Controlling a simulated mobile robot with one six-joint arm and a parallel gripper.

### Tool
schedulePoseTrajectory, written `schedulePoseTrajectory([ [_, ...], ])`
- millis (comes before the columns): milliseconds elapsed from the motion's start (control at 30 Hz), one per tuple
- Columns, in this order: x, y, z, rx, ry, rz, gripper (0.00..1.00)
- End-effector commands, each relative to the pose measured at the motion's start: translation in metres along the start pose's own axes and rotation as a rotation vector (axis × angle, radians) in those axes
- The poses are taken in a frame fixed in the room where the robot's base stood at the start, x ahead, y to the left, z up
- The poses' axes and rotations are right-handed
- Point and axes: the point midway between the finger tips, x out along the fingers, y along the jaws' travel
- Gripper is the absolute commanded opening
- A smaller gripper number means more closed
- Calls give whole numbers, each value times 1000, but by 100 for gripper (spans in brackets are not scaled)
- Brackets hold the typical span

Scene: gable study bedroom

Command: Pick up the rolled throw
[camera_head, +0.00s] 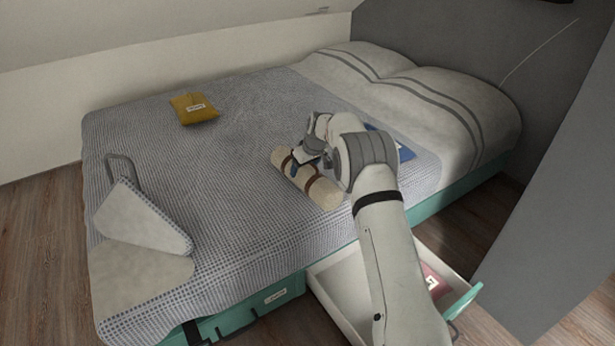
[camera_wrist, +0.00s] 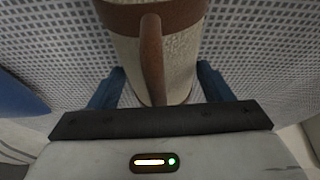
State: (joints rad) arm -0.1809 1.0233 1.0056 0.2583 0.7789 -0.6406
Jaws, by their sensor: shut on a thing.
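The rolled throw (camera_head: 309,181) is a cream roll with brown straps, lying at the bed's near side in the head view. In the wrist view the rolled throw (camera_wrist: 182,62) fills the middle, with a brown strap and a brown handle loop (camera_wrist: 152,55) along it. My gripper (camera_head: 298,165) is at the throw from above. In the wrist view its blue fingers (camera_wrist: 160,88) stand either side of the handle and roll, and it is shut on the throw. I cannot tell whether the throw is clear of the cover. Part of it is hidden behind my arm.
The bed has a checked cover (camera_head: 235,165) and striped pillows at the far end. A mustard pouch (camera_head: 194,108) lies toward the back, and a blue item (camera_head: 404,152) beside my arm. An open drawer (camera_head: 345,277) juts out below.

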Motion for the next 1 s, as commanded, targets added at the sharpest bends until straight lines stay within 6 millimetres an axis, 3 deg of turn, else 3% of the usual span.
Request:
schedulePoseTrajectory([
  [367,0,1,0,0,0,1,28],
  [633,-4,1,-3,-1,3,2,27],
  [1000,-66,0,-28,-1,5,2,27],
])
